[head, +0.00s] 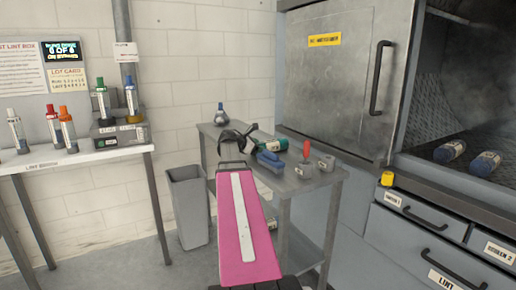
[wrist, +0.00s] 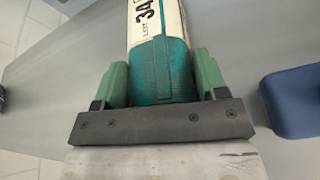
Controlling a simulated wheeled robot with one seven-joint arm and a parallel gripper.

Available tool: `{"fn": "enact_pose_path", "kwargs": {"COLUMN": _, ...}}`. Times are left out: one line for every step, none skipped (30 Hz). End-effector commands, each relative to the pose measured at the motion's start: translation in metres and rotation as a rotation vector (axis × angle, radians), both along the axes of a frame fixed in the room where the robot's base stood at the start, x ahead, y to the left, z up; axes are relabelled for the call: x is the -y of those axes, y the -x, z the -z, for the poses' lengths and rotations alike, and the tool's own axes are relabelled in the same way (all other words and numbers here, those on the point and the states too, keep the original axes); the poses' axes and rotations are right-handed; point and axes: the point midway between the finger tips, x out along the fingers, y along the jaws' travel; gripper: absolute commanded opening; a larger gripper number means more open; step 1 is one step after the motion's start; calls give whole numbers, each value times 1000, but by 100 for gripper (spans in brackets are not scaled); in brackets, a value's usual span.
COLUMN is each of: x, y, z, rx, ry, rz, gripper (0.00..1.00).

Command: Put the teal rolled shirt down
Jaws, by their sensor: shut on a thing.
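The teal rolled shirt (head: 274,144) has a white label band, and its teal end (wrist: 160,75) and printed label show in the wrist view. My gripper (head: 240,138) is over the grey metal table (head: 312,197). In the wrist view its two green fingers (wrist: 161,68) are shut on the roll, one on each side. The roll lies along the grey tabletop (wrist: 60,85) or just above it. I cannot tell whether it touches. My gripper hides part of it in the head view.
A blue object (head: 268,159) is close beside my gripper, also in the wrist view (wrist: 292,100). A small flask (head: 221,116) stands at the back.

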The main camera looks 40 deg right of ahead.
Motion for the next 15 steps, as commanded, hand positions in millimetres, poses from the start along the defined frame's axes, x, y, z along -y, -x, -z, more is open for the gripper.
{"fn": "enact_pose_path", "kwargs": {"x": 0, "y": 0, "z": 0, "rx": 0, "ry": 1, "rz": 0, "gripper": 37}}
{"fn": "enact_pose_path", "kwargs": {"x": 0, "y": 0, "z": 1, "rx": -1, "ry": 1, "rz": 0, "gripper": 37}}
{"fn": "enact_pose_path", "kwargs": {"x": 0, "y": 0, "z": 1, "rx": 0, "ry": 0, "rz": 0, "gripper": 72}}
{"fn": "enact_pose_path", "kwargs": {"x": 0, "y": 0, "z": 1, "rx": 0, "ry": 0, "rz": 0, "gripper": 82}}
{"fn": "enact_pose_path", "kwargs": {"x": 0, "y": 0, "z": 1, "rx": 0, "ry": 0, "rz": 0, "gripper": 91}}
{"fn": "enact_pose_path", "kwargs": {"x": 0, "y": 0, "z": 1, "rx": 0, "ry": 0, "rz": 0, "gripper": 91}}
{"fn": "enact_pose_path", "kwargs": {"x": 0, "y": 0, "z": 1, "rx": 0, "ry": 0, "rz": 0, "gripper": 91}}
{"fn": "enact_pose_path", "kwargs": {"x": 0, "y": 0, "z": 1, "rx": 0, "ry": 0, "rz": 0, "gripper": 91}}
{"fn": "enact_pose_path", "kwargs": {"x": 0, "y": 0, "z": 1, "rx": 0, "ry": 0, "rz": 0, "gripper": 91}}
{"fn": "enact_pose_path", "kwargs": {"x": 0, "y": 0, "z": 1, "rx": 0, "ry": 0, "rz": 0, "gripper": 91}}
{"fn": "enact_pose_path", "kwargs": {"x": 0, "y": 0, "z": 1, "rx": 0, "ry": 0, "rz": 0, "gripper": 91}}
{"fn": "enact_pose_path", "kwargs": {"x": 0, "y": 0, "z": 1, "rx": 0, "ry": 0, "rz": 0, "gripper": 91}}
{"fn": "enact_pose_path", "kwargs": {"x": 0, "y": 0, "z": 1, "rx": 0, "ry": 0, "rz": 0, "gripper": 91}}
{"fn": "enact_pose_path", "kwargs": {"x": 0, "y": 0, "z": 0, "rx": 0, "ry": 0, "rz": 0, "gripper": 91}}
{"fn": "enact_pose_path", "kwargs": {"x": -1, "y": 0, "z": -1, "rx": 0, "ry": 0, "rz": 0, "gripper": 91}}
